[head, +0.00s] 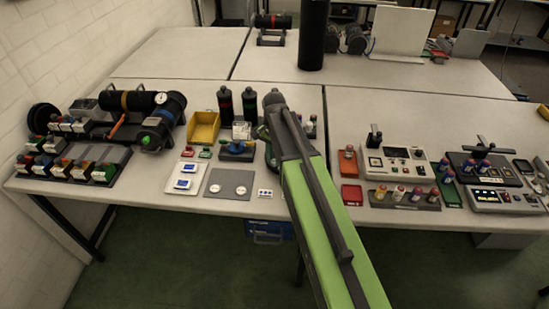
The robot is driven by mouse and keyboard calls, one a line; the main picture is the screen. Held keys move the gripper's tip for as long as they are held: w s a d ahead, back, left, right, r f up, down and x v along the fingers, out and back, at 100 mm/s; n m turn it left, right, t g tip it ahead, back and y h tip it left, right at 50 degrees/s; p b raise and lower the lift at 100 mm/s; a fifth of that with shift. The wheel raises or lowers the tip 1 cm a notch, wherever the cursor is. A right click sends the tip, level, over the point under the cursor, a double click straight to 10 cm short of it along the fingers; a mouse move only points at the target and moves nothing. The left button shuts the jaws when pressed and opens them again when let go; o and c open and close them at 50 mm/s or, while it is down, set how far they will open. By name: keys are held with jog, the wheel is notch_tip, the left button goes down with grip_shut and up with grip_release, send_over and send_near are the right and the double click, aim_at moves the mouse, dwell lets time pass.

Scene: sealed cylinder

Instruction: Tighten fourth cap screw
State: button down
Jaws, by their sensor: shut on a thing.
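A black cylinder (135,101) with an orange band lies on its side at the left of the table. Its near end carries a round gauge (161,99) and an end cap (157,133) with a blue ring. The cap screws are too small to tell apart. My gripper (265,134) is at the far end of my green arm, over the middle of the table, well to the right of the cylinder and apart from it. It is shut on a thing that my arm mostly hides.
A yellow bin (203,127) and two dark bottles (225,104) stand between the cylinder and my gripper. Racks of coloured blocks (60,160) fill the left front. Instrument boxes (397,160) stand right. A tall black column (313,35) rises behind.

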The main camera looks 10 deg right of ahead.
jog(key=shift+m, duration=0.3)
jog(key=c, duration=1.2)
grip_release()
jog(key=shift+o, duration=0.2)
jog(key=shift+r, duration=0.15)
notch_tip(320, 180, up, 17)
jog(key=p, duration=1.7)
